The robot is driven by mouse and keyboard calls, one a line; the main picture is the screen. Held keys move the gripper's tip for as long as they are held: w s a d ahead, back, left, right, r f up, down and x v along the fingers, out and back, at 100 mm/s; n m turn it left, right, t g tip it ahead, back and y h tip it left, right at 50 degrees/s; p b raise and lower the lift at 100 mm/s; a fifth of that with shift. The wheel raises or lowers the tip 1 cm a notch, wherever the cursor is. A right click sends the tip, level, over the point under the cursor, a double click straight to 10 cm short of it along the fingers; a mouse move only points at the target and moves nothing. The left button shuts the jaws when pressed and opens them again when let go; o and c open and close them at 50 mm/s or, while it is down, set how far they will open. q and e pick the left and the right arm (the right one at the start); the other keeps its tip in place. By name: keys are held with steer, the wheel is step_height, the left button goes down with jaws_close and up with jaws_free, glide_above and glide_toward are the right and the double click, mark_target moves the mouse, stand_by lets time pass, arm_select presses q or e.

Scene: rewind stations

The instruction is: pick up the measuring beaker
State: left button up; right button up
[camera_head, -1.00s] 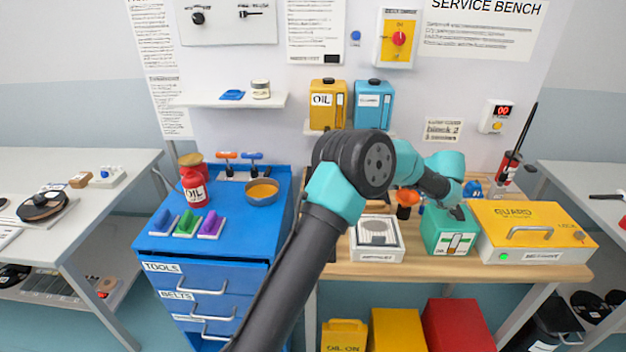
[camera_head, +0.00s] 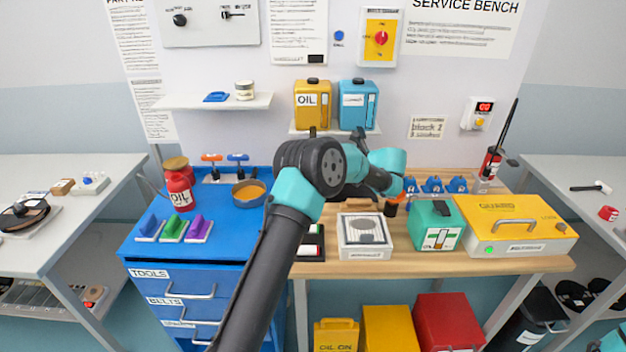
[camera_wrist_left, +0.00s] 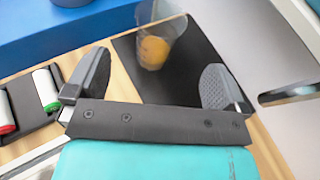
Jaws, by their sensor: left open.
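The measuring beaker (camera_wrist_left: 158,42) is a clear cup with orange-yellow contents in the left wrist view. It is at a dark mat (camera_wrist_left: 190,68), near the top of the picture. My left gripper (camera_wrist_left: 158,82) is open and empty, its two dark fingers spread wide. The beaker shows beyond the gap between the fingers, apart from both. In the head view my left arm covers the area, and the beaker and fingertips are hidden. My right gripper is not in view.
A black holder with red- and green-ended white rollers (camera_wrist_left: 45,90) lies left of the gripper in the wrist view. In the head view, a white-framed unit (camera_head: 365,250), green box (camera_head: 437,211) and yellow guard box (camera_head: 515,206) stand on the bench. The blue cabinet (camera_head: 215,232) is left.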

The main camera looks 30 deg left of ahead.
arm_select(q)
steer(key=x, duration=0.7)
steer(key=shift+a+f, duration=0.15)
steer(key=shift+a, duration=0.2)
steer(key=shift+a, duration=0.1)
steer(key=x, duration=0.5)
steer(key=shift+w+f, duration=0.2)
steer(key=shift+c, duration=0.5)
steer(key=c, duration=1.2)
steer(key=shift+r, duration=0.1)
